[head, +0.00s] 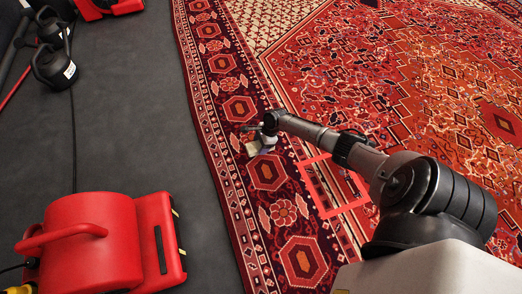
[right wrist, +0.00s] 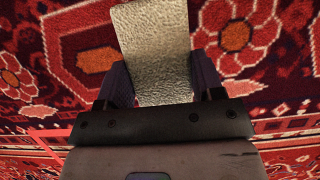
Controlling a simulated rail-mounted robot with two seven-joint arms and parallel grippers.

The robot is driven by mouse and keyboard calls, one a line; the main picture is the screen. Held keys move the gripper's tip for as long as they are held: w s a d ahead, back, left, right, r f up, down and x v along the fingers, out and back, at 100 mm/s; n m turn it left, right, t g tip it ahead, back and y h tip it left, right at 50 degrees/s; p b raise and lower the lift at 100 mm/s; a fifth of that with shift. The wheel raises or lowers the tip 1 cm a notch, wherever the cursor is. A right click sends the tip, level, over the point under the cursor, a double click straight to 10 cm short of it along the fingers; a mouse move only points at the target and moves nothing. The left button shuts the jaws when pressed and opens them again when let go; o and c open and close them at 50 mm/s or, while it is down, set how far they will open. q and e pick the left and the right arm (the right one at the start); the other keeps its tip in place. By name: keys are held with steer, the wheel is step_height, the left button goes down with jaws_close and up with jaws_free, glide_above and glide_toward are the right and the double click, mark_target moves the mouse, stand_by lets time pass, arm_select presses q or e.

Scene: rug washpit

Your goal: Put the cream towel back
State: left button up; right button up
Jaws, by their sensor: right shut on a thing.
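The cream towel (head: 256,149) is a small folded pale piece over the patterned red rug's border. In the right wrist view the towel (right wrist: 152,50) reaches forward from between my fingers, with its rough top face showing. My right gripper (head: 266,138) is shut on the towel, one dark finger on each side; it also shows in the right wrist view (right wrist: 165,84). I cannot tell how far the towel is above the rug. A red square outline (head: 307,181) lies on the rug, right of and below the gripper, partly under my right arm. My left gripper is not in view.
The rug (head: 440,70) fills the right side. A red blower-like machine (head: 90,245) stands on the dark floor (head: 130,110) at lower left. Black rounded objects (head: 55,66) and a cable are at upper left. Another red machine (head: 105,8) is at the top.

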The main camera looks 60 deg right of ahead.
steer(key=shift+f+b, duration=1.7)
steer(key=shift+f, duration=0.3)
steer(key=shift+r, duration=0.1)
steer(key=o, duration=0.9)
steer(key=shift+c, duration=0.2)
